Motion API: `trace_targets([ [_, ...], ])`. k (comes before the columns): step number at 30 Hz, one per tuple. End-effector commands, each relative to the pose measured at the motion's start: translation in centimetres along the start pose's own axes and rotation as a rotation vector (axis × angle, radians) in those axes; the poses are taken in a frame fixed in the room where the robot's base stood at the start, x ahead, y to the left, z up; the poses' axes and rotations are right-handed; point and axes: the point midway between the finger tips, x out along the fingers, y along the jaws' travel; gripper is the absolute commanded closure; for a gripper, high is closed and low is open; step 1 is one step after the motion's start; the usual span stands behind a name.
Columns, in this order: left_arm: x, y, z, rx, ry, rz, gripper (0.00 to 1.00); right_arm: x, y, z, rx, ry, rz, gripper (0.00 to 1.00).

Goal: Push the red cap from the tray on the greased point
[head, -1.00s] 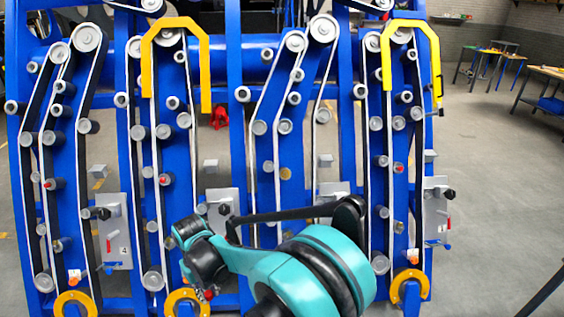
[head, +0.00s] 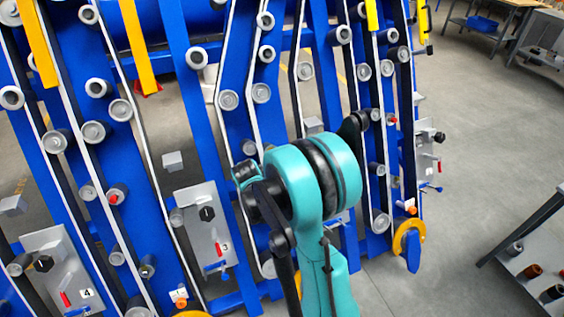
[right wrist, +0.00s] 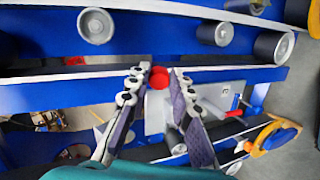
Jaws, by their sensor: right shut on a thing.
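My right gripper (right wrist: 161,72) has its two fingertips closed on a small round red cap (right wrist: 159,79) in the right wrist view. The cap sits between the tips, in front of the blue chassis. In the head view my teal right arm fills the middle, and I cannot make out its fingers or the held cap. Red ends show on a roller at the left (head: 113,199) and on another at the right (head: 392,120) of the chassis. I cannot tell which point is greased. No tray is clearly identifiable. My left gripper is out of view.
The blue chassis (head: 185,100) carries pale belts, several rollers and grey plates, including plate 3 (head: 206,232) and plate 4 (head: 60,268). A grey bench (head: 530,262) with several small cylinders stands at the lower right. Open floor (head: 480,130) lies between chassis and bench.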

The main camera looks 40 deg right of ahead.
Motion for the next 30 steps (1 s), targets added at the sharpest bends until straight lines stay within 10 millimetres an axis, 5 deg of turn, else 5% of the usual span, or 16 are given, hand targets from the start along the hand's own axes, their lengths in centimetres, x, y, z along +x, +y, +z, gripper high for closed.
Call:
trace_targets([
  [3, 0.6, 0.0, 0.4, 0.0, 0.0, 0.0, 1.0, 1.8, 1.9, 4.6, -0.068, 0.077, 0.125, 0.9],
  [12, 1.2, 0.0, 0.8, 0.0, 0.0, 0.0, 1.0, 2.9, 4.7, 12.1, -0.128, 0.157, 0.312, 0.9],
  [30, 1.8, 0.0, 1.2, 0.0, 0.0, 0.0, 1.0, 3.0, 5.0, 13.7, -0.131, 0.158, 0.35, 0.9],
])
